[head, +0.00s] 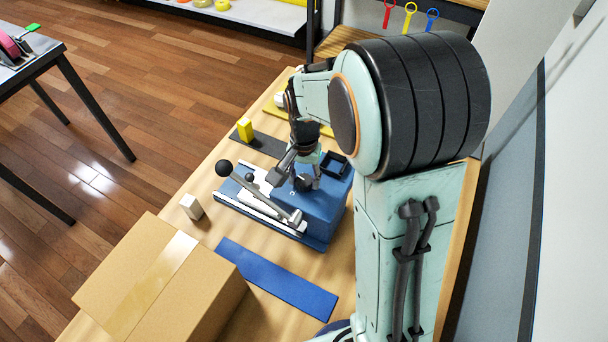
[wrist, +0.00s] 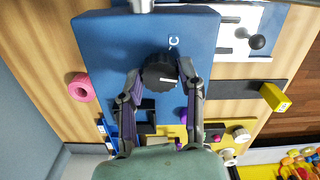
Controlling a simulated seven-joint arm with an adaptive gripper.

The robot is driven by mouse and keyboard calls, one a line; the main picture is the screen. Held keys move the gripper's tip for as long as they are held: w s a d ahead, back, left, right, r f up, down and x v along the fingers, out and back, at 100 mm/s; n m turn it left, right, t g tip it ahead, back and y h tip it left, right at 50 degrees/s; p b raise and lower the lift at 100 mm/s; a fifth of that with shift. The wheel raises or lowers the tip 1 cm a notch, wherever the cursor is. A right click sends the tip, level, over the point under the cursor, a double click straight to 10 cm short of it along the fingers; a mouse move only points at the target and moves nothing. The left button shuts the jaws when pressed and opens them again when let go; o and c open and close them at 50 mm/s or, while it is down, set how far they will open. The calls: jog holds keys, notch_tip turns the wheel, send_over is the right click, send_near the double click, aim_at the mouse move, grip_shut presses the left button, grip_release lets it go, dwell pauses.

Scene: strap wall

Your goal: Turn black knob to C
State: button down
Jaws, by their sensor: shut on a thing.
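The black knob (wrist: 160,70) is on the top face of a blue box (wrist: 105,45), with a white pointer line that points to the right in the wrist view. A white letter C mark (wrist: 173,42) is printed on the box just above the knob, and the line does not point at it. My gripper (wrist: 161,78) is shut on the knob, with one finger on each side of it. In the head view my gripper (head: 304,168) reaches down onto the blue box (head: 328,200), and its fingers largely hide the knob.
A white slide with a black ball lever (head: 224,168) is beside the box. A cardboard box (head: 160,280), a blue strip (head: 275,278), a small white block (head: 191,206) and a yellow block (head: 245,129) are on the table. A pink ring (wrist: 82,87) lies left of the box in the wrist view.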

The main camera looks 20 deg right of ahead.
aim_at(304, 180)
jog(key=n, duration=1.3)
jog(key=shift+n, duration=0.4)
dwell(0.3)
jog(key=c, duration=0.7)
grip_release()
notch_tip(304, 180, up, 12)
